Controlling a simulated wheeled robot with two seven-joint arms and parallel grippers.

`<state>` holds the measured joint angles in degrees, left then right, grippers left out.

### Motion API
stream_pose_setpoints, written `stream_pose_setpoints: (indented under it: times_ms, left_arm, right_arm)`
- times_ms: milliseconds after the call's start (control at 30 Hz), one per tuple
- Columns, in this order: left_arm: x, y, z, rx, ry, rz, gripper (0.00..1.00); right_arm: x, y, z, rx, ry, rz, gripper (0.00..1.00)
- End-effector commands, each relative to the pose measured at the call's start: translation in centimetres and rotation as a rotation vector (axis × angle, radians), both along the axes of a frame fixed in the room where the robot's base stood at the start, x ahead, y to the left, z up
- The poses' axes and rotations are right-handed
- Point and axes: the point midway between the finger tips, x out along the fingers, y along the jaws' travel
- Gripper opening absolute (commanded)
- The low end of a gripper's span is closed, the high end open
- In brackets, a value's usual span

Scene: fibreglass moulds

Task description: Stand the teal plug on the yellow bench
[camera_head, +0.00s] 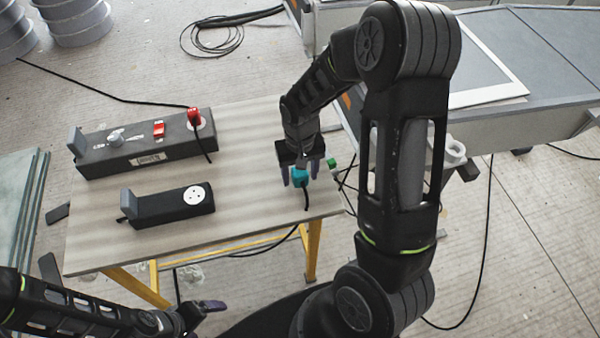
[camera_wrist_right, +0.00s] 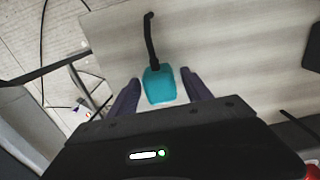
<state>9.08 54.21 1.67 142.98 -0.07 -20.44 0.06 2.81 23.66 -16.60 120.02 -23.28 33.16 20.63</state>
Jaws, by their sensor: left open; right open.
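The teal plug (camera_head: 300,174) is at the right side of the bench top (camera_head: 250,130), a pale wood-grain board on a yellow frame. Its black cord runs toward the front edge. My right gripper (camera_head: 299,179) is open around it, one finger on each side. In the right wrist view the plug (camera_wrist_right: 159,86) lies between the two fingers (camera_wrist_right: 161,92), with gaps visible at both sides. Whether it rests on the board or is upright is hard to tell. My left gripper (camera_head: 203,308) is open, low in front of the bench, away from the plug.
A long grey socket box (camera_head: 145,158) holds a red plug (camera_head: 194,117) and a red switch. A smaller black socket box (camera_head: 170,208) is in front of it. Bare board lies between the boxes and the gripper.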

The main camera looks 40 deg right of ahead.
Motion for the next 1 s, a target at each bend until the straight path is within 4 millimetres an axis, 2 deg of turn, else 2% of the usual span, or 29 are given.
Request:
stream_pose_setpoints:
  times_ms: [167,600,767,1000]
  left_arm:
    - [0.0,0.0,0.1,0.0,0.0,0.0,0.91]
    - [0.0,0.0,0.3,0.0,0.0,0.0,0.91]
    - [0.0,0.0,0.3,0.0,0.0,0.0,0.91]
    - [0.0,0.0,0.3,0.0,0.0,0.0,0.91]
  right_arm:
    - [0.1,0.0,2.0,-0.001,-0.005,-0.001,0.57]
    - [0.1,0.0,10.5,0.0,-0.003,-0.001,0.57]
    - [0.1,0.0,11.9,0.0,-0.002,0.0,0.57]
    - [0.0,0.0,12.1,0.0,0.0,0.0,0.57]
